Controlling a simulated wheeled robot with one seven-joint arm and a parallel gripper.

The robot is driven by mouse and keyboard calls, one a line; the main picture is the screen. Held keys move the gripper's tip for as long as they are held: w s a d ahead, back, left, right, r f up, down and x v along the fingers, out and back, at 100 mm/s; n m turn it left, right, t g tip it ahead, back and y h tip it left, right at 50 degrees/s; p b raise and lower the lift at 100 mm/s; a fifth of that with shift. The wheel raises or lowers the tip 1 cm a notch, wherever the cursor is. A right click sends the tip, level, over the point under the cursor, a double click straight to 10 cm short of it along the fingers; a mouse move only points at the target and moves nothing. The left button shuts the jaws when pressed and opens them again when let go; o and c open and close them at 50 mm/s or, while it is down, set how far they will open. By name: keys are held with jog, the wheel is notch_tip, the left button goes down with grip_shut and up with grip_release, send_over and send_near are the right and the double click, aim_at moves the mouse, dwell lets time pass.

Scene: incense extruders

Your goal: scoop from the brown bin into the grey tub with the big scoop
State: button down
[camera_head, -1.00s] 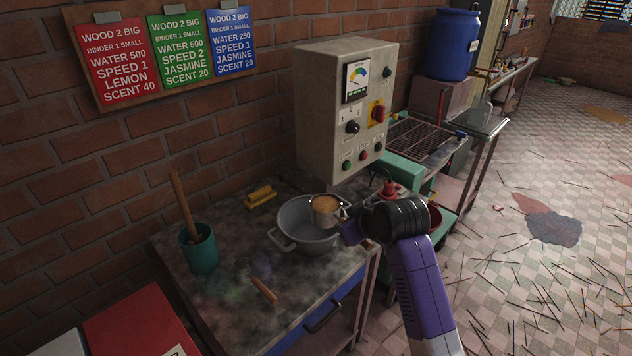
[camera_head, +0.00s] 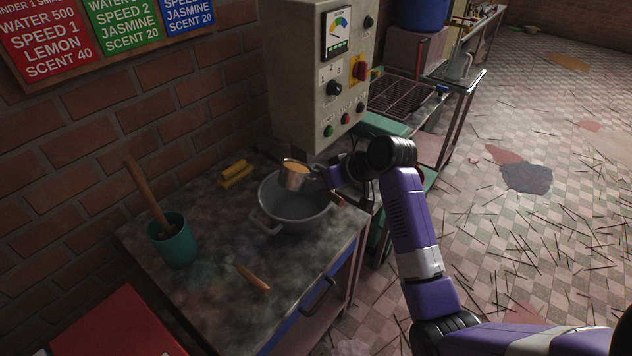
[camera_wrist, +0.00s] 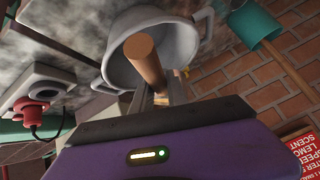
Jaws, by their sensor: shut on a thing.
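The big scoop (camera_head: 294,180) is a metal cup filled with light brown powder. It is held roughly level over the back part of the grey tub (camera_head: 272,207), a round pot with side handles on the bench. The tub's visible inside looks bare. My gripper (camera_head: 327,178) is shut on the scoop, to the right of its cup. In the wrist view, the scoop's wooden handle (camera_wrist: 146,60) stands out in front of my gripper (camera_wrist: 160,97), with the tub (camera_wrist: 185,40) behind it. The cup is mostly hidden there. I cannot make out the brown bin.
A short wooden piece (camera_head: 254,278) lies at the front, and yellow blocks (camera_head: 236,175) at the back. A grey control box (camera_head: 310,90) rises behind the tub. A red surface (camera_head: 95,325) is lower left.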

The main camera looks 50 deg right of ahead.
jog(key=shift+d+r+m+y+p, duration=0.15)
jog(key=shift+m+y+p, duration=0.25)
jog(key=shift+p, duration=0.45)
jog(key=shift+d+m+y+p, duration=0.15)
jog(key=shift+m+y+p, duration=0.4)
jog(key=shift+y, duration=0.35)
jog(key=m+t+y, duration=0.1)
jog(key=y, duration=0.1)
jog(key=f+m+t+y+b, duration=0.1)
jog(key=m, duration=0.1)
jog(key=m+t+y, duration=0.1)
jog(key=m+y, duration=0.1)
jog(key=shift+s+d+f+y+b, duration=0.1)
jog(key=shift+d+f+y+b, duration=0.05)
jog(key=shift+d+y+b, duration=0.2)
